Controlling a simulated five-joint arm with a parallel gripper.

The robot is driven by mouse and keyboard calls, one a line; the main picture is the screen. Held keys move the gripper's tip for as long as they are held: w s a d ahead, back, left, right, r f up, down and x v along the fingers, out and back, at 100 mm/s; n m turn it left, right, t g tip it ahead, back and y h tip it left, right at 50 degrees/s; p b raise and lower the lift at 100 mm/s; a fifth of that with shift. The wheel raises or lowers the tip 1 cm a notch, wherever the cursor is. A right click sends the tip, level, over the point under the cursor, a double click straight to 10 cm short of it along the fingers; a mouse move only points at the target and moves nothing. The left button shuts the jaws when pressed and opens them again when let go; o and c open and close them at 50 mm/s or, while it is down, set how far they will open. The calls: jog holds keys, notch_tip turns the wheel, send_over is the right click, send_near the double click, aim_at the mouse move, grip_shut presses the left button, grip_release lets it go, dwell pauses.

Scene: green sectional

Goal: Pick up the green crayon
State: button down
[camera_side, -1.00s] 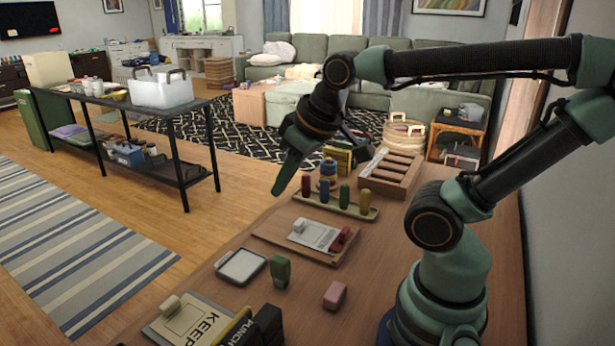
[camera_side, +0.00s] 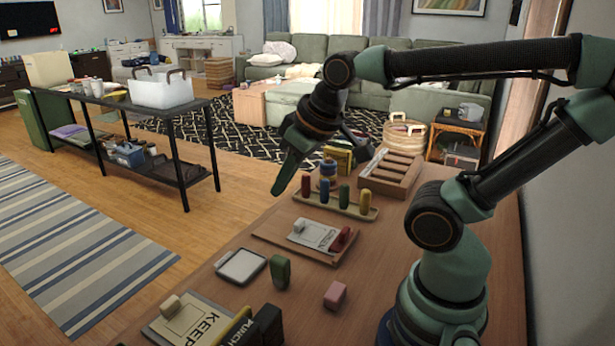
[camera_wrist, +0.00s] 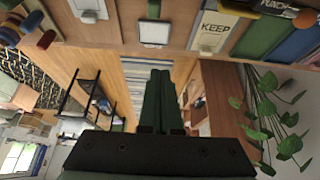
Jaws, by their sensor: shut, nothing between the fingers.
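A short green crayon-like peg (camera_side: 344,194) stands upright in a light tray (camera_side: 365,214) on the wooden table in the side view. A red peg (camera_side: 306,186), a blue peg (camera_side: 324,190) and a yellow peg (camera_side: 365,202) stand in the same tray. My gripper (camera_side: 278,191) hangs to the left of this tray, pointing down and apart from the pegs. Its green fingers are shut and empty; they also show in the wrist view (camera_wrist: 158,75). A separate dark green block (camera_side: 280,271) stands nearer the front of the table.
A wooden board (camera_side: 267,237) with a card and red item lies in front of the peg tray. A white-topped square (camera_side: 240,266), a pink block (camera_side: 335,294) and a KEEP box (camera_side: 180,322) lie nearer. A compartment tray (camera_side: 398,183) sits behind.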

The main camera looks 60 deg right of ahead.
jog(key=shift+c, duration=2.2)
grip_release()
jog(key=m+g, duration=0.6)
jog(key=m, duration=1.2)
send_over(344, 198)
jog(key=d, duration=0.1)
notch_tip(344, 198, down, 12)
jog(key=shift+w+f, duration=0.1)
jog(key=shift+w, duration=0.05)
jog(key=f, duration=1.2)
jog(key=shift+w+d, duration=0.1)
jog(key=shift+d, duration=0.15)
